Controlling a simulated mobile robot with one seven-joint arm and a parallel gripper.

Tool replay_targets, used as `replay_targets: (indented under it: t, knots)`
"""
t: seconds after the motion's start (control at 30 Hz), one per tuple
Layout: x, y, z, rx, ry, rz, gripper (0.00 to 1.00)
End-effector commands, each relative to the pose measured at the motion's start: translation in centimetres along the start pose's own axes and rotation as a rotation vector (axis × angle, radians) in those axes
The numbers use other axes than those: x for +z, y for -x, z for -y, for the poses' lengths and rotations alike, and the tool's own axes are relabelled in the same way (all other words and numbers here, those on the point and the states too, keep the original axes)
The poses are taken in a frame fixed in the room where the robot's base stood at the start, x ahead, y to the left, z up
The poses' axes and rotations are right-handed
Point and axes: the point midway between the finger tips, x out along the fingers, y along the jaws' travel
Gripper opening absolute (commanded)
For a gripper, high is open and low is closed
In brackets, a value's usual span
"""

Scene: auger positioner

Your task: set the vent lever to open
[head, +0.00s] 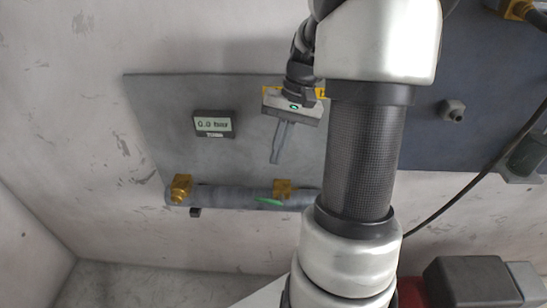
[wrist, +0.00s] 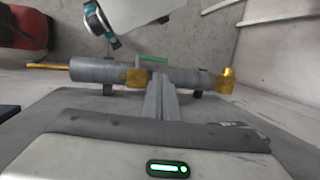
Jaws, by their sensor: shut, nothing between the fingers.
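A green lever (head: 268,201) sits on the grey pipe (head: 235,197) along the lower edge of the wall panel; I cannot read a label that marks it as the vent lever. It lies nearly along the pipe, slightly tilted. In the wrist view the green lever (wrist: 153,59) shows just beyond the fingertips, partly behind the pipe and a brass fitting. My gripper (head: 275,160) is shut and empty, pointing down in front of the panel, above the lever and apart from it in the head view. Its fingers (wrist: 160,82) show together in the wrist view.
Brass fittings (head: 181,187) sit on the pipe. A small display (head: 213,124) reading about 0.0 is on the grey panel (head: 160,110). A dark panel (head: 430,145) is to the right, with a black cable. My arm hides the pipe's right end in the head view.

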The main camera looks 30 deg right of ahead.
Motion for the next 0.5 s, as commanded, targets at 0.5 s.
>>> replay_targets:
  t: [0.5]
  knots:
    - [0.1,-10.2,-0.1,0.001,-0.001,0.005,0.00]
